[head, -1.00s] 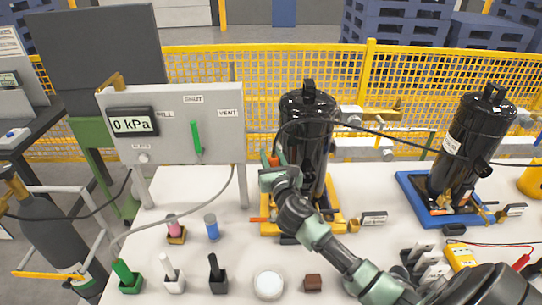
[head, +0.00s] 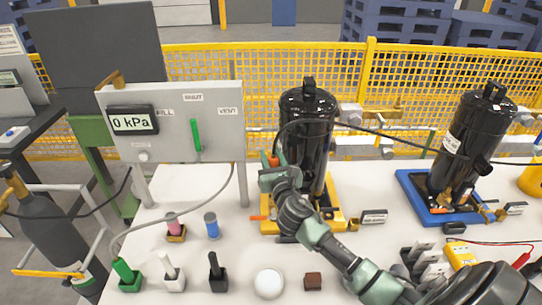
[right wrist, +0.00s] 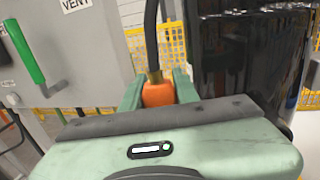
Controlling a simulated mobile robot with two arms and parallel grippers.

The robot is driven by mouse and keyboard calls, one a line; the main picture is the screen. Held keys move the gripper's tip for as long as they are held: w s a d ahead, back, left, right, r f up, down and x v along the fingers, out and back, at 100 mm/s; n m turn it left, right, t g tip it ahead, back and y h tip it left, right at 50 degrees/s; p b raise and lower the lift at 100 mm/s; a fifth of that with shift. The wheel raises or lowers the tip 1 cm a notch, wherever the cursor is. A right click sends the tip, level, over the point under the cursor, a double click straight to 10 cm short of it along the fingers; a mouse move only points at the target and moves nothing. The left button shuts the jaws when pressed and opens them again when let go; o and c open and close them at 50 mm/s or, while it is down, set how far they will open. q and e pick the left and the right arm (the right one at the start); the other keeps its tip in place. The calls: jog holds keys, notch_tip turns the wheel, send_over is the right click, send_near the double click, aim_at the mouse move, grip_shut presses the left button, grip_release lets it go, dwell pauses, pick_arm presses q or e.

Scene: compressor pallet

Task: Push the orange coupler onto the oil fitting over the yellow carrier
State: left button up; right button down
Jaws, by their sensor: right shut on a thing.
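The orange coupler (right wrist: 158,93) with its black hose is between the fingers of my right gripper (right wrist: 160,90) in the right wrist view, shut on it. In the head view my right gripper (head: 272,170) is at the left side of the black compressor (head: 308,130), with the coupler's orange top (head: 271,159) just above the fingers. The compressor stands upright on the yellow carrier (head: 340,212). The oil fitting is hidden behind my gripper and arm, so I cannot tell whether the coupler touches it. My left gripper is not in view.
A grey panel (head: 180,155) with a green lever and a 0 kPa display stands left of the gripper. A second compressor (head: 470,135) stands on a blue carrier (head: 418,200) at right. Several small holders and a white round dish (head: 268,284) line the table front.

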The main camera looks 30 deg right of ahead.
jog(key=shift+f+b, duration=1.05)
jog(key=shift+f, duration=0.45)
jog(key=c, duration=1)
grip_release()
jog(key=shift+s, duration=0.1)
jog(key=v, duration=0.7)
jog(key=shift+s+a+b, duration=0.2)
jog(key=shift+s+b, duration=0.1)
jog(key=shift+b, duration=0.1)
